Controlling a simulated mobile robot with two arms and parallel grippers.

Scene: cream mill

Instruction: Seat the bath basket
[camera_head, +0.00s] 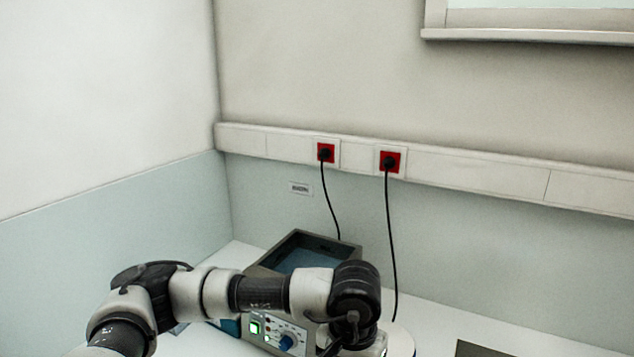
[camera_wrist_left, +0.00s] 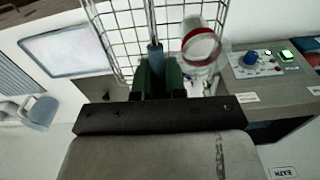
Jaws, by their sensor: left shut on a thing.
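In the left wrist view, my left gripper (camera_wrist_left: 157,78) is shut on the blue grip (camera_wrist_left: 155,55) of the wire basket (camera_wrist_left: 120,25). The basket's wire mesh fills the top middle of that view; its lower end is cut off or hidden. The bath (camera_head: 330,239) is a grey open box in the head view, with blue inside and a front panel with a blue knob and a lit green switch. The bath's panel (camera_wrist_left: 262,62) is right of the basket in the wrist view. In the head view my left arm crosses before the bath, and its gripper and the basket are hidden. My right gripper is not in view.
A round clear vessel with a red band (camera_wrist_left: 201,46) is close beside the basket; I cannot tell whether it touches. A white round item (camera_head: 401,342) stands right of the bath. Two black cables hang from red sockets (camera_head: 390,161). A dark flat item (camera_head: 482,349) lies at lower right.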

